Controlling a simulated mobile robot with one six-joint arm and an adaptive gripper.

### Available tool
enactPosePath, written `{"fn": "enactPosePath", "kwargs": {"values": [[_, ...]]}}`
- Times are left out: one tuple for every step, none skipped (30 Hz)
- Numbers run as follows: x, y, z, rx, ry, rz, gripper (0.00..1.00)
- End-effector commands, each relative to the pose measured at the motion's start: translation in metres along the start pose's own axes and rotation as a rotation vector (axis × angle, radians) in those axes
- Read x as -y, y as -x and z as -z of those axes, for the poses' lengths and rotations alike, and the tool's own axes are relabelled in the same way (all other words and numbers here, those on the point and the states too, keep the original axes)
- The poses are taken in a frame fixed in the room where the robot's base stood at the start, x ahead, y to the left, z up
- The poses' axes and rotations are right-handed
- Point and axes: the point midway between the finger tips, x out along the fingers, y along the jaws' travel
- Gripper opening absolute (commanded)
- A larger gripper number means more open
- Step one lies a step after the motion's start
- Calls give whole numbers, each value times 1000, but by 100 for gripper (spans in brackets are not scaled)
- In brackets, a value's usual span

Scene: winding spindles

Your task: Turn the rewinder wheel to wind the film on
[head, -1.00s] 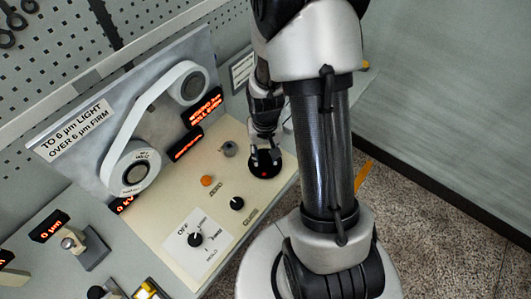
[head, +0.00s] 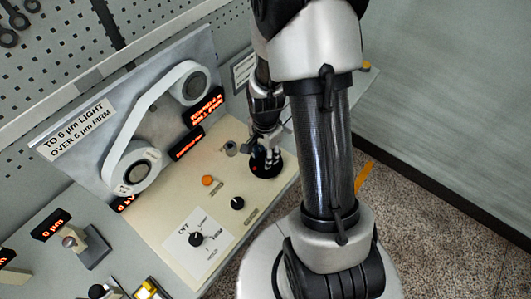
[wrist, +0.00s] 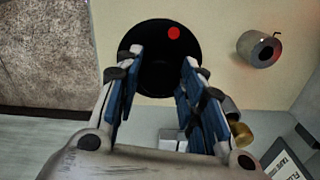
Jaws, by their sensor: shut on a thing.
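The rewinder wheel is a black disc (head: 262,172) at the right end of the cream panel in the head view. In the wrist view the wheel (wrist: 160,28) carries a red dot, upper right of its middle. My gripper (head: 266,151) reaches down onto the wheel from above. In the wrist view my gripper (wrist: 165,60) has its fingers on either side of the wheel's dark middle and is shut on it; the gripped part is hard to make out. The white film (head: 140,105) runs between an upper spool (head: 194,84) and a lower spool (head: 138,172).
A grey knob (head: 231,149), an orange button (head: 207,180) and black knobs (head: 237,203) (head: 196,239) are on the panel near the wheel. Lit red displays (head: 187,143) stand behind. A grey cylinder (wrist: 259,49) is right of the wheel in the wrist view.

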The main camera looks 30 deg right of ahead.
Motion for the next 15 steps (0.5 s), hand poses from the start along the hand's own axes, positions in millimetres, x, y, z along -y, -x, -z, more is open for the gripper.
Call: {"fn": "enactPosePath", "kwargs": {"values": [[0, 0, 0, 0, -29, 1, 12], [1, 0, 0, 0, -47, 1, 12], [1, 0, 0, 0, -69, 1, 12], [1, 0, 0, 0, -85, 1, 12], [1, 0, 0, 0, -99, 1, 12], [1, 0, 0, 0, -116, 1, 12], [1, 0, 0, 0, -127, 1, 12], [1, 0, 0, 0, -139, 1, 12], [1, 0, 0, 0, -150, 1, 12], [1, 0, 0, 0, -159, 1, 12], [1, 0, 0, 0, -167, 1, 12], [1, 0, 0, 0, -174, 1, 12], [1, 0, 0, 0, -179, 1, 12], [1, 0, 0, 0, -183, 1, 12], [1, 0, 0, 0, -188, 1, 12]]}}
